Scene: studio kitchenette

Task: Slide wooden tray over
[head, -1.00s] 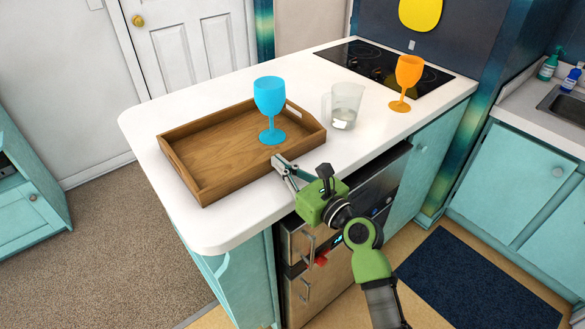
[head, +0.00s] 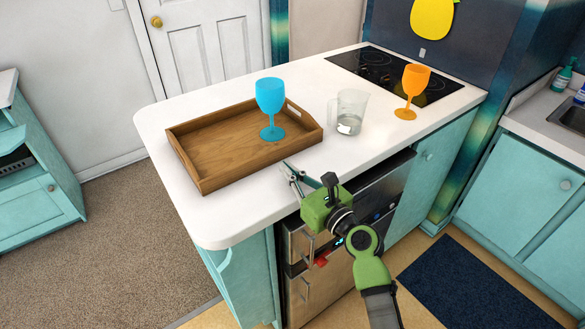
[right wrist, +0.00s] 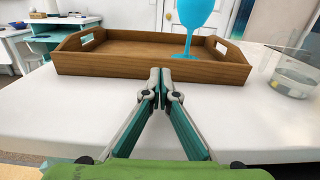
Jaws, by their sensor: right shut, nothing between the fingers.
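The wooden tray (head: 225,168) lies flat on the white counter, with a blue goblet (head: 270,98) standing upright inside near its right end. In the right wrist view the tray's long wall (right wrist: 110,64) faces me and the goblet (right wrist: 196,14) is cut off at the top. My right gripper (head: 288,167) is shut and empty, low over the counter at the tray's near side. A small gap shows between its tips and the tray in the head view. In the wrist view the closed tips (right wrist: 160,74) overlap the wall's lower edge. My left gripper is not in view.
A clear pitcher (head: 349,112) stands right of the tray, and an orange goblet (head: 412,88) farther right by the black cooktop (head: 385,70). White counter (head: 165,112) is bare along the tray's left side. The counter's front edge runs below my right gripper.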

